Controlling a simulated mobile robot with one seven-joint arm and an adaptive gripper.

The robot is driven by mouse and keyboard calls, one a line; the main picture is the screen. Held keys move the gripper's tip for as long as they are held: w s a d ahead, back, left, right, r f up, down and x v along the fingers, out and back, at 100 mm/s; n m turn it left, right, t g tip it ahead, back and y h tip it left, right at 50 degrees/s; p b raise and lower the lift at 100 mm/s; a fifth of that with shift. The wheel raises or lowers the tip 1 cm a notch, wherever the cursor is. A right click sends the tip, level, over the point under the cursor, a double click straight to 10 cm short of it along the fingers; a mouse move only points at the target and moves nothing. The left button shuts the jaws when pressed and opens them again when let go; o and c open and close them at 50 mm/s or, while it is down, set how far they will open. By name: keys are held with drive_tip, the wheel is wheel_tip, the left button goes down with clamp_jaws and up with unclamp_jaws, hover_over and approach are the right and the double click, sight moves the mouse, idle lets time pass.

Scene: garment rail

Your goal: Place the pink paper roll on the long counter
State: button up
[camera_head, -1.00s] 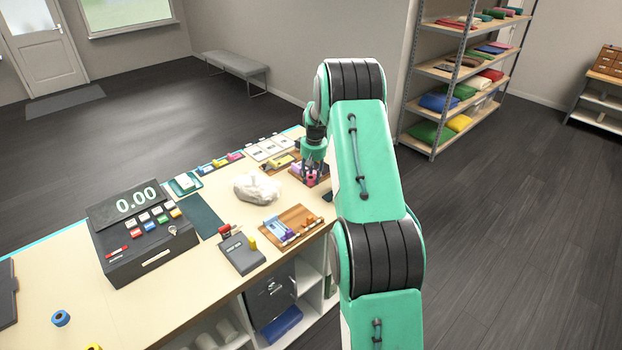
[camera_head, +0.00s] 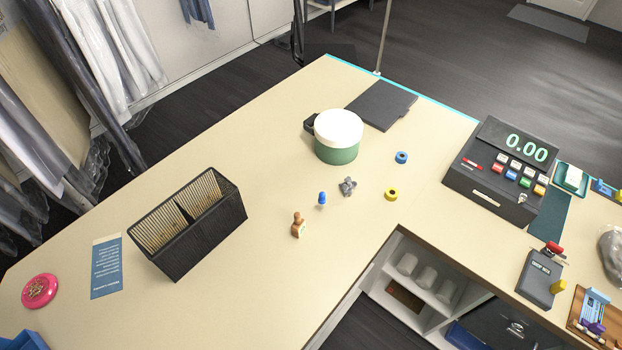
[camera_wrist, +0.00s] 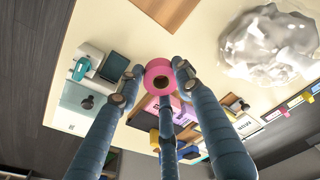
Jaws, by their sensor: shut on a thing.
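The pink paper roll (camera_wrist: 150,73) shows end-on in the wrist view, with a dark hole in its middle. My gripper (camera_wrist: 158,80) is shut on it, with fingertips at its left and right sides and another finger below. The roll's gap from the surface behind it cannot be told. The cream counter (camera_head: 265,165) fills much of the head view and turns a corner toward the right. My gripper and the roll are outside the head view.
A black divided holder (camera_head: 205,235), a green pot with white lid (camera_head: 338,150), stamps, blue tape (camera_head: 401,157) and yellow tape (camera_head: 391,194) stand on the counter. A cash register (camera_head: 490,185) is at right. A clear plastic bundle (camera_wrist: 270,45) lies near my gripper.

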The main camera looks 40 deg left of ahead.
drive_tip(key=w+a+f+n, duration=0.1)
drive_tip(key=a+n, duration=0.2)
drive_tip(key=a, duration=1.7)
drive_tip(key=w+a+f+n, duration=0.1)
drive_tip(key=w+a+n, duration=0.15)
drive_tip(key=a, duration=1.65)
drive_tip(key=s+a+n+y, duration=0.1)
drive_tip(key=s+a+n, duration=0.35)
drive_tip(key=a, duration=1.05)
drive_tip(key=s+a+f+n, duration=0.2)
drive_tip(key=s+a+n, duration=0.1)
drive_tip(key=s+a, duration=1.35)
drive_tip(key=s+a+n, duration=0.2)
drive_tip(key=s+a, duration=0.4)
drive_tip(key=s, duration=0.3)
drive_tip(key=s+a+n+g, duration=0.1)
drive_tip(key=s+a+n, duration=0.1)
drive_tip(key=s+a, duration=0.3)
drive_tip(key=s, duration=0.4)
drive_tip(key=shift+s+a+f+n, duration=0.25)
drive_tip(key=shift+a+f+n, duration=0.1)
drive_tip(key=shift+n, duration=0.05)
drive_tip(key=w+a, duration=0.3)
drive_tip(key=w, duration=0.1)
drive_tip(key=w+a+f, duration=0.1)
drive_tip(key=w+a, duration=0.6)
drive_tip(key=w, duration=0.1)
drive_tip(key=shift+a+f+p, duration=0.25)
drive_tip(key=shift+p, duration=0.15)
